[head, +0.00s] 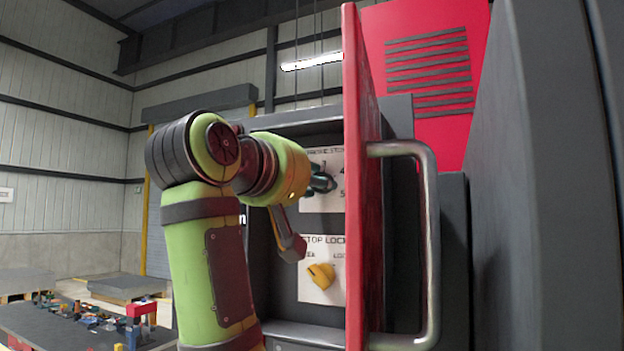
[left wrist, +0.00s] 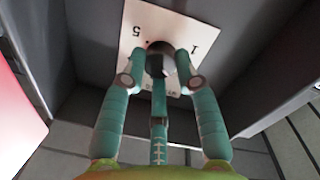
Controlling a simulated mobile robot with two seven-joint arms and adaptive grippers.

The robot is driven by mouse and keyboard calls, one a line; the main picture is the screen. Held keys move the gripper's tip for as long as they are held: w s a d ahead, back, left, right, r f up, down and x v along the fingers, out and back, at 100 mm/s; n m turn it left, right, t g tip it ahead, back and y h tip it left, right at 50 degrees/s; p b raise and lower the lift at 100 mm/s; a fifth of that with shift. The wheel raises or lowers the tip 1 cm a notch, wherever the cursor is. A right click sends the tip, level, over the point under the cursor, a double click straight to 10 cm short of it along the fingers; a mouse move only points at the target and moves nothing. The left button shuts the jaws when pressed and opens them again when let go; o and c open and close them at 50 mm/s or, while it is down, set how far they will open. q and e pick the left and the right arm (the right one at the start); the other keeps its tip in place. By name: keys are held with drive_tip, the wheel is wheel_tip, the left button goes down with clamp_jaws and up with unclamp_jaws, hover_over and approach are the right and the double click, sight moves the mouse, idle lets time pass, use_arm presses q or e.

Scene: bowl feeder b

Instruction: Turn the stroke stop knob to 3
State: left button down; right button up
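The stroke stop knob (left wrist: 160,58) is dark and sits on a white dial plate (left wrist: 128,38), where 5 and 1 show upside down in the left wrist view. My right gripper is in neither view.
Below is a stop lock plate (head: 310,255) with a yellow knob (head: 321,275). An open red door (head: 365,210) with a metal handle (head: 430,250) stands close to the right of the dials. A dark table (head: 30,320) with small parts is at lower left.

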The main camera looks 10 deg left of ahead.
use_arm(q)
drive_tip(key=shift+s+r+m+y+b, duration=0.15)
drive_tip(key=shift+m+b, duration=0.65)
drive_tip(key=shift+m, duration=2)
drive_tip(key=shift+w+r+m+y+b, duration=0.15)
drive_tip(key=shift+m+b, duration=0.6)
drive_tip(key=shift+m, duration=2.05)
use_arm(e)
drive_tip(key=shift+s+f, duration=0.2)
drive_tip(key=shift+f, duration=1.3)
use_arm(q)
drive_tip(key=shift+s, duration=0.15)
drive_tip(key=c, duration=0.9)
unclamp_jaws()
drive_tip(key=shift+w+f, duration=0.1)
drive_tip(key=shift+w, duration=0.1)
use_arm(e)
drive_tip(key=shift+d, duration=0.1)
